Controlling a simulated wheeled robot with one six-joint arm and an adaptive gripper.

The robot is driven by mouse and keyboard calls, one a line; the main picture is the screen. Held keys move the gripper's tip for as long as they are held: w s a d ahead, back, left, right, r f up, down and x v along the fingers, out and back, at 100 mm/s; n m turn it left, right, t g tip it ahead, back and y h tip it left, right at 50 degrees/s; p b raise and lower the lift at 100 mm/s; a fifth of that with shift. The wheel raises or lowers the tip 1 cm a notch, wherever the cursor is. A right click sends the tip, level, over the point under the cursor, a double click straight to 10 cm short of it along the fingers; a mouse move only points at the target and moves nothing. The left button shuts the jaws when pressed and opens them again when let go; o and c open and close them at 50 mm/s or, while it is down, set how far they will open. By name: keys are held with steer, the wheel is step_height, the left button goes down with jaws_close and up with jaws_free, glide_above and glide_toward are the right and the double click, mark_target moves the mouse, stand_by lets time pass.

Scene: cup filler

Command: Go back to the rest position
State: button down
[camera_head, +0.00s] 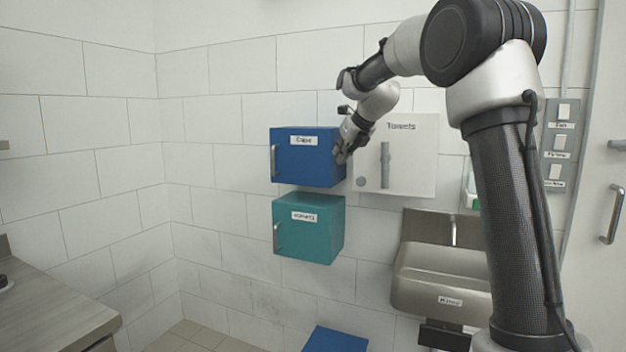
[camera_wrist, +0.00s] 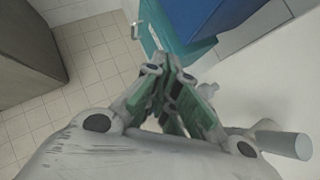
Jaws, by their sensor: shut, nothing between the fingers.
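My gripper (camera_head: 342,155) is at the right front of the blue cabinet (camera_head: 301,165) in the head view, overlapping its right edge. I cannot tell whether it touches the cabinet. In the wrist view my gripper (camera_wrist: 172,66) points downward with its fingers together and nothing between them. The blue cabinet (camera_wrist: 212,18) and the teal cabinet (camera_wrist: 190,50) show beyond the fingers there. My arm rises on the right of the head view and bends over toward the left.
The teal cabinet (camera_head: 308,240) hangs below the blue one, both doors closed. A white towel dispenser (camera_head: 415,150), a steel sink (camera_head: 440,275) and a switch panel (camera_head: 558,145) are on the right. A blue bin (camera_head: 335,341) stands below. A counter (camera_head: 50,310) is at left.

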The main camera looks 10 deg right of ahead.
steer(key=s+d+f+n+g, duration=0.1)
steer(key=s+f+n+g, duration=0.1)
steer(key=s+f+n, duration=0.55)
steer(key=s+f+n+g, duration=0.15)
steer(key=s+n, duration=0.25)
steer(key=n, duration=0.6)
steer(key=s+d+f+n+h, duration=0.1)
steer(key=s+n, duration=0.6)
steer(key=s, duration=1.1)
steer(key=s+d+f+n+h, duration=0.1)
steer(key=s+d+f+n, duration=0.2)
steer(key=s+n, duration=0.5)
steer(key=s, duration=1)
steer(key=shift+f+g, duration=0.15)
steer(key=shift+g, duration=0.2)
steer(key=shift+n, duration=0.25)
